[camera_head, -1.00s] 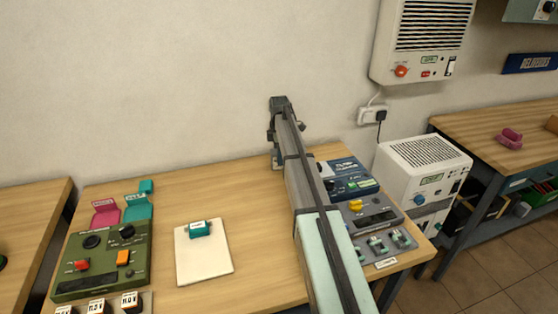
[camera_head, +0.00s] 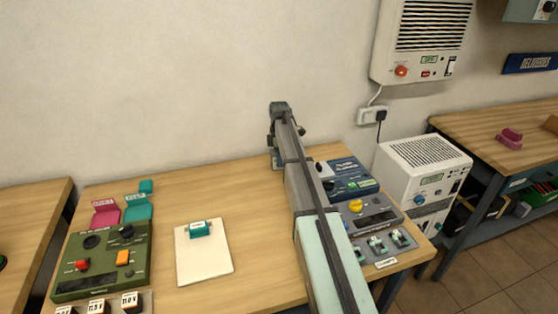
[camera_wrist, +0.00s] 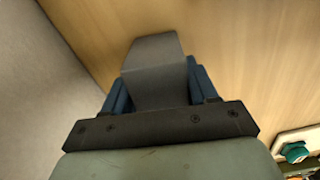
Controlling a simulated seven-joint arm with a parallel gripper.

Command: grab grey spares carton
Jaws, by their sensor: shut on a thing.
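The grey spares carton (camera_wrist: 153,70) shows in the wrist view as a plain grey box between the two blue fingers of my gripper (camera_wrist: 155,88). My gripper is shut on it, one finger on each side. The wooden table top lies beyond the carton. Whether the carton touches the table I cannot tell. In the head view my arm reaches to the back of the table by the wall. My gripper (camera_head: 277,160) shows only in part there, and the carton cannot be made out behind my arm.
A white pad (camera_head: 204,262) with a teal block (camera_head: 200,229) lies left of my arm. A green control unit (camera_head: 100,262) stands at the far left. A blue unit (camera_head: 345,176) and a grey panel (camera_head: 372,215) stand close to the right. The wall rises behind.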

